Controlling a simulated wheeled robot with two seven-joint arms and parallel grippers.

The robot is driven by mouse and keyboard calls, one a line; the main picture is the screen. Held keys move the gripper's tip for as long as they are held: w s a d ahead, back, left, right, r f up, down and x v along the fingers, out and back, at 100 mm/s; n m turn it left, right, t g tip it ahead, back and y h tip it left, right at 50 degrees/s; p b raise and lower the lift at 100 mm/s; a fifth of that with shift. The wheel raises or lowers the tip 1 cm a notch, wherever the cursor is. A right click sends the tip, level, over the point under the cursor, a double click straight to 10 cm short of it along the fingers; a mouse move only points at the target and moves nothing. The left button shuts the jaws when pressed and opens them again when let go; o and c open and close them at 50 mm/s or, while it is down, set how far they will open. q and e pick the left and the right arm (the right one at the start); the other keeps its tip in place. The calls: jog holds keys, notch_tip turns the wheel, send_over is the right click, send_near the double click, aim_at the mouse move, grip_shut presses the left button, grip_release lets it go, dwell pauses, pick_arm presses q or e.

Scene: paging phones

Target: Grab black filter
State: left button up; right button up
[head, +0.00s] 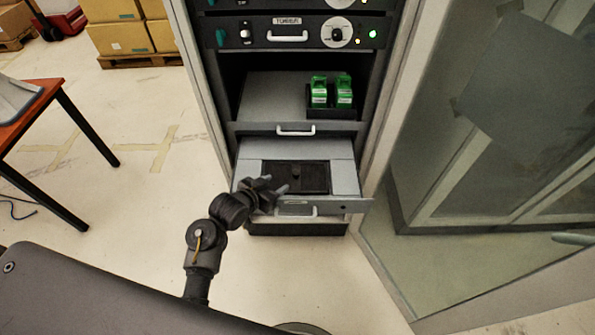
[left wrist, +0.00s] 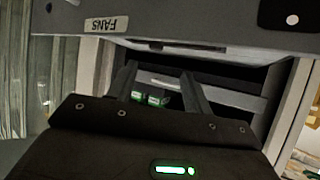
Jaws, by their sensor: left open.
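The black filter (head: 302,177) looks to be the dark square panel with a small knob, lying flat in the opening of the pulled-out grey drawer (head: 345,172). My left gripper (head: 277,184) is open and empty, at the left front part of this drawer beside the filter. In the head view it hides the filter's near left corner. In the left wrist view the two fingers (left wrist: 163,86) stand apart with nothing clearly between them. The filter cannot be made out clearly there. My right gripper is not in view.
A shelf above the drawer holds two green items (head: 319,92) in a black holder. A panel with knobs (head: 290,33) is higher in the rack. Cabinet frame posts flank the drawer. A table with an orange-red top (head: 18,125) is at left, boxes (head: 122,38) behind. Floor between is clear.

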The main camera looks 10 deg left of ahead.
aim_at(295, 172)
pick_arm(q)
jog(key=shift+w+d, duration=0.15)
jog(key=x, duration=0.4)
jog(key=shift+w+d+f, duration=0.2)
jog(key=shift+w+d, duration=0.05)
jog(key=shift+d, duration=0.05)
jog(key=shift+w+f, duration=0.1)
jog(key=shift+w, duration=0.05)
jog(key=p+x, duration=0.1)
jog(key=x, duration=0.3)
jog(key=shift+w+d, duration=0.3)
jog(key=shift+w, duration=0.2)
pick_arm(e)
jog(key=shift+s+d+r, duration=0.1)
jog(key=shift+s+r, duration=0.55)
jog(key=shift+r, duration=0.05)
